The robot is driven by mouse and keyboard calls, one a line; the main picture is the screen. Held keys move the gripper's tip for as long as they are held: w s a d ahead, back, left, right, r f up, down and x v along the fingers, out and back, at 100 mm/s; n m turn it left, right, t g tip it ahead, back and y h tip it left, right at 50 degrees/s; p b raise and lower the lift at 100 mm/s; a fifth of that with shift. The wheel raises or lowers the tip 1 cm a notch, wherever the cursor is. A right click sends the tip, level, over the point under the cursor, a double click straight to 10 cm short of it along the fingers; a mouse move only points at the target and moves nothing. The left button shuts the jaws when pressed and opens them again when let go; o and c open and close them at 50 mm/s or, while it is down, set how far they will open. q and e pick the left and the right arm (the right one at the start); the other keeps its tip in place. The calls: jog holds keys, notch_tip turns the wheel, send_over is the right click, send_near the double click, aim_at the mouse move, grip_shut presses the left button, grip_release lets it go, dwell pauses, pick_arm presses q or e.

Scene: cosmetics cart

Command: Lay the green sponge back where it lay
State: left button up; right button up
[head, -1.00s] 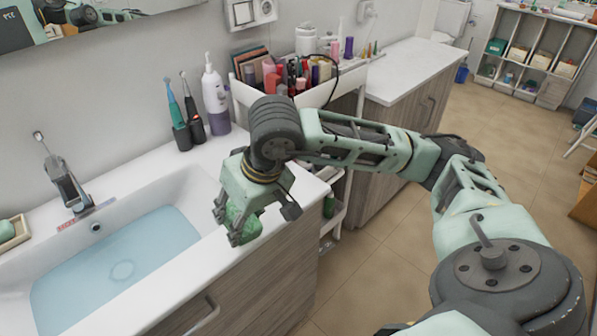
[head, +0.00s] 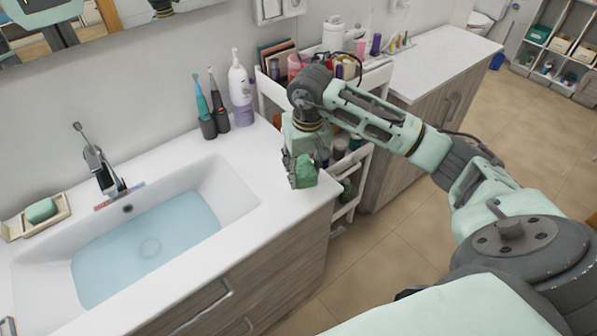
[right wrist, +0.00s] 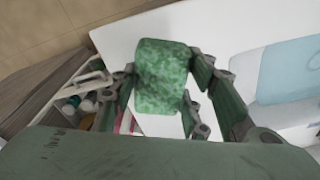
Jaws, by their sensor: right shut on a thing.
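The green sponge (head: 305,172) is held in my right gripper (head: 300,170), near the right front corner of the white washbasin counter (head: 262,168). In the right wrist view the speckled sponge (right wrist: 162,75) sits between the two fingers of the gripper (right wrist: 165,85), which are shut on it. The white counter (right wrist: 225,30) shows behind it. I cannot tell how high the sponge is above the counter. My left gripper is not clearly in view.
The water-filled basin (head: 232,185) is left of the sponge. A green bar (head: 41,210) lies in a dish (head: 62,213) at far left. Two toothbrushes (head: 203,105) and a purple-white bottle (head: 240,90) stand at the wall. The cosmetics cart (head: 352,160) is beside the counter's right end.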

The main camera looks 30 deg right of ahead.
aim_at(298, 176)
jog(key=shift+w+a+f, duration=0.2)
jog(key=shift+w+a, duration=0.05)
jog(key=shift+w, duration=0.3)
jog(key=shift+w+f, duration=0.15)
jog(key=shift+f, duration=0.05)
notch_tip(298, 176, down, 3)
jog(key=shift+f+p, duration=0.1)
jog(key=shift+p, duration=0.9)
jog(key=shift+f, duration=0.35)
pick_arm(q)
jog(key=shift+a+r, duration=0.35)
jog(key=shift+r, duration=0.25)
jog(key=shift+a+r, duration=0.35)
jog(key=shift+r, duration=0.25)
pick_arm(e)
jog(key=shift+f, duration=0.1)
jog(key=shift+w, duration=0.1)
jog(key=shift+f, duration=0.15)
jog(key=o, duration=1)
pick_arm(q)
jog(key=shift+d+f, duration=0.15)
